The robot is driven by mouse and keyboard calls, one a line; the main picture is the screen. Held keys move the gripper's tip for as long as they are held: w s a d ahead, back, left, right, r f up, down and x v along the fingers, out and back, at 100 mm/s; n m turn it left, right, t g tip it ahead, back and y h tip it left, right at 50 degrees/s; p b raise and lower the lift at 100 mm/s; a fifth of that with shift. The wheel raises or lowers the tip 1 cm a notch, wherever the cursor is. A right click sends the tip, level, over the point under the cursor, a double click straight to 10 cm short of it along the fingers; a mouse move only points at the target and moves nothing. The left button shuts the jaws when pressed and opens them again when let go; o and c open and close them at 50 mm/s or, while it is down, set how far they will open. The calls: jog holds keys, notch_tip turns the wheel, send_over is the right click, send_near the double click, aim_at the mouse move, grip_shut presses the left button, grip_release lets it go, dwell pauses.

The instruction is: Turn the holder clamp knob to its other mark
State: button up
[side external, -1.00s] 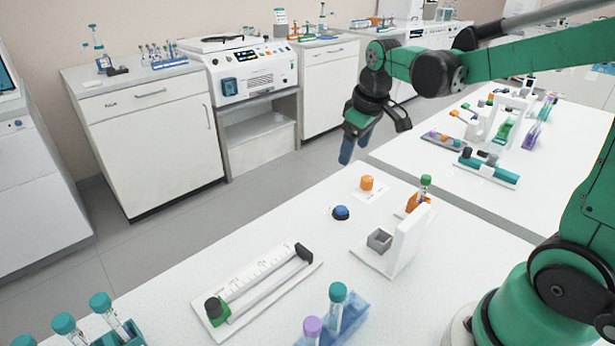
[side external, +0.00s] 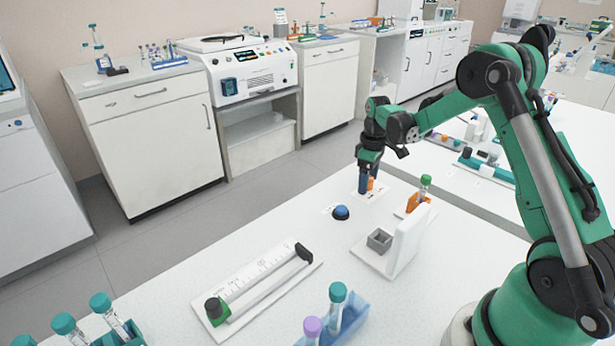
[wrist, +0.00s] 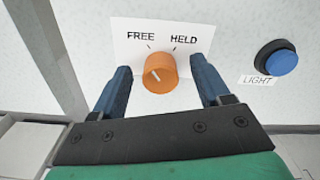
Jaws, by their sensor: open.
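The orange holder clamp knob (wrist: 161,73) sits on a white card (wrist: 196,27) with the words FREE on the left and HELD on the right. Its white pointer line is tilted up and left, on the FREE side. In the side external view the knob (side external: 371,185) is partly hidden behind my gripper (side external: 366,181). My gripper (wrist: 160,82) is open, its blue fingers on either side of the knob in the wrist view. A gap shows between the knob and each finger. I cannot tell exactly how low the fingertips reach.
A blue button (wrist: 277,58) labelled LIGHT lies right of the knob; it also shows in the side view (side external: 341,212). A white upright holder (side external: 404,243) with a grey square cup (side external: 379,239) and a green-capped tube (side external: 425,186) stand nearby. A ruler slide (side external: 258,281) lies in front.

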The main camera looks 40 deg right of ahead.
grip_shut()
jog(key=shift+m, duration=0.4)
jog(key=m, duration=0.6)
jog(key=shift+a+m, duration=0.1)
jog(key=shift+m, duration=0.2)
jog(key=m, duration=0.6)
jog(key=shift+m, duration=0.4)
grip_release()
dwell(0.3)
